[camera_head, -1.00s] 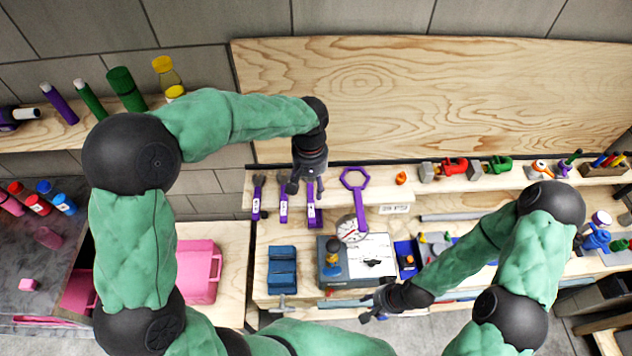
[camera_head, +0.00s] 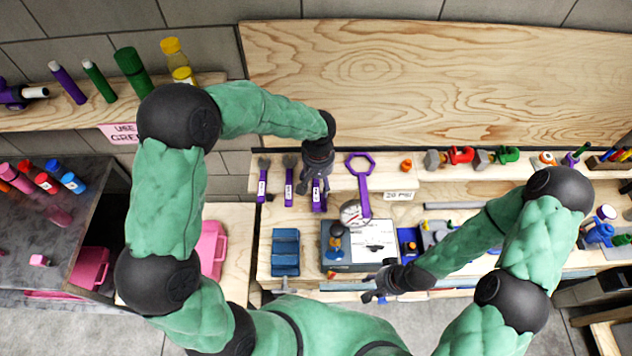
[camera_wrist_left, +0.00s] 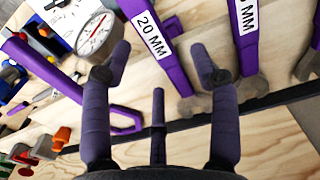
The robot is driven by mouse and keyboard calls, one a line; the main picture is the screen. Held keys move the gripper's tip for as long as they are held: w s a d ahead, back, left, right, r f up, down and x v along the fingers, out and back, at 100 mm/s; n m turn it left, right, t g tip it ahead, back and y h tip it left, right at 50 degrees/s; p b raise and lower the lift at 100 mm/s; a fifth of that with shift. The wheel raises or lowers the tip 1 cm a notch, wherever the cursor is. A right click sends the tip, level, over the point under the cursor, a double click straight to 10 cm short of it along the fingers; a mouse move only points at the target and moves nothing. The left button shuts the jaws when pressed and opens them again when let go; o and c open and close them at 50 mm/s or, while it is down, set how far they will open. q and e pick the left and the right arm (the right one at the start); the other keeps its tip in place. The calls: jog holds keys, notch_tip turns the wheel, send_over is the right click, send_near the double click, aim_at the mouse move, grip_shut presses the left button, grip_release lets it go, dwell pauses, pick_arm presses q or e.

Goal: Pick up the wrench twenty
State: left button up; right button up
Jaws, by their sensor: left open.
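The wrench twenty has a purple handle with a white "20 MM" label (camera_wrist_left: 153,36) in the left wrist view, and a grey head lower in that picture. In the head view it is the rightmost of the hanging labelled wrenches (camera_head: 318,203), partly covered by my gripper. My left gripper (camera_head: 314,188) is over its upper end. In the left wrist view the fingers (camera_wrist_left: 163,64) are open, spread to either side of the handle, and not closed on it. My right gripper (camera_head: 375,291) is low near the bench front, and its finger opening is unclear.
Another labelled wrench (camera_wrist_left: 243,30) hangs close beside it. On the other side are a purple hexagonal ring tool (camera_head: 361,168) and a round gauge (camera_head: 352,213). A wooden shelf with clamps (camera_head: 458,157) is to the right.

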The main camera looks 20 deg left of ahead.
pick_arm(q)
jog(key=shift+f, duration=0.85)
grip_shut()
jog(key=shift+r, duration=0.1)
